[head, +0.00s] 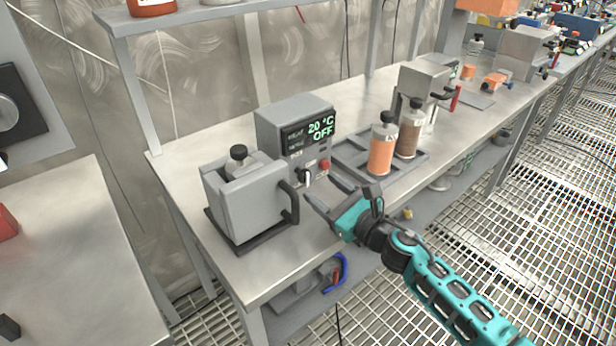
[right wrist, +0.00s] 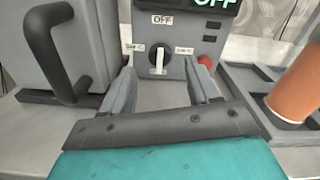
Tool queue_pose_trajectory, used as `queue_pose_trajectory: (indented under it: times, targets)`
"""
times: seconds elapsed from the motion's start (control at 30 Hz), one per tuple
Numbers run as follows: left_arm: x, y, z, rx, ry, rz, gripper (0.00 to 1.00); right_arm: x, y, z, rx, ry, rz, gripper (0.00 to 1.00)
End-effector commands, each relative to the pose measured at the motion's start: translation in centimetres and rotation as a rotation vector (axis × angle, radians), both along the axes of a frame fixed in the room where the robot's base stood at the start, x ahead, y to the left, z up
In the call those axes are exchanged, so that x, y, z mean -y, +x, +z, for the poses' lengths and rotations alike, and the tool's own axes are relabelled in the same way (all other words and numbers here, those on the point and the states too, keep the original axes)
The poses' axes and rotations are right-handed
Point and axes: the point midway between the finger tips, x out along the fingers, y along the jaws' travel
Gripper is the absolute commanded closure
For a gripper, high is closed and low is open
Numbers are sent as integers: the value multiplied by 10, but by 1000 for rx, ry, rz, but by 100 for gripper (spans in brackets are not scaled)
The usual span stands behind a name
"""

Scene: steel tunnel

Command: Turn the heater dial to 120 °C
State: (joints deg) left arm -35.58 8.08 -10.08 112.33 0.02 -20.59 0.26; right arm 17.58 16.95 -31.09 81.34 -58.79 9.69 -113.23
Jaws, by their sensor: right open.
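The heater control box (head: 290,128) stands on the steel bench, and its display (head: 320,128) reads 20 °C and OFF. The heater dial (head: 306,177) is a small knob low on its front, left of a red button (head: 325,164). In the right wrist view the dial (right wrist: 160,60) shows a white pointer upright under an OFF label (right wrist: 162,20). My right gripper (head: 324,196) is open in front of the dial. In the right wrist view its two fingers (right wrist: 162,85) stand either side of and below the dial, apart from it. My left gripper is not in view.
A grey block with a black handle (head: 289,203) stands just left of the dial, holding a black-capped container (head: 239,152). Right of the box, a tray (head: 424,156) holds an orange bottle (head: 382,150) and a brown bottle (head: 410,134). The bench front edge is clear below my gripper.

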Motion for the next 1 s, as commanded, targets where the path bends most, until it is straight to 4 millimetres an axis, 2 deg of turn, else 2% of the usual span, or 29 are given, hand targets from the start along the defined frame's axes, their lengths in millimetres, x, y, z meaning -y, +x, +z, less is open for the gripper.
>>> queue_pose_trajectory:
  times: [0.1, 0.3, 0.5, 0.77, 1.0]
  targets:
    - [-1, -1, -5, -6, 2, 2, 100, -14, 19, 0, 0, 2, 0, 40]
    - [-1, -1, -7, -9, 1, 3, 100, -28, 38, -1, -1, 1, 0, 40]
    - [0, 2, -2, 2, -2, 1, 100, -34, 46, -1, -1, 1, 1, 40]
    - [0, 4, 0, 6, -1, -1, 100, -34, 46, 0, -1, 1, 1, 40]
    - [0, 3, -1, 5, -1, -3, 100, -34, 46, 0, -1, 2, 0, 63]
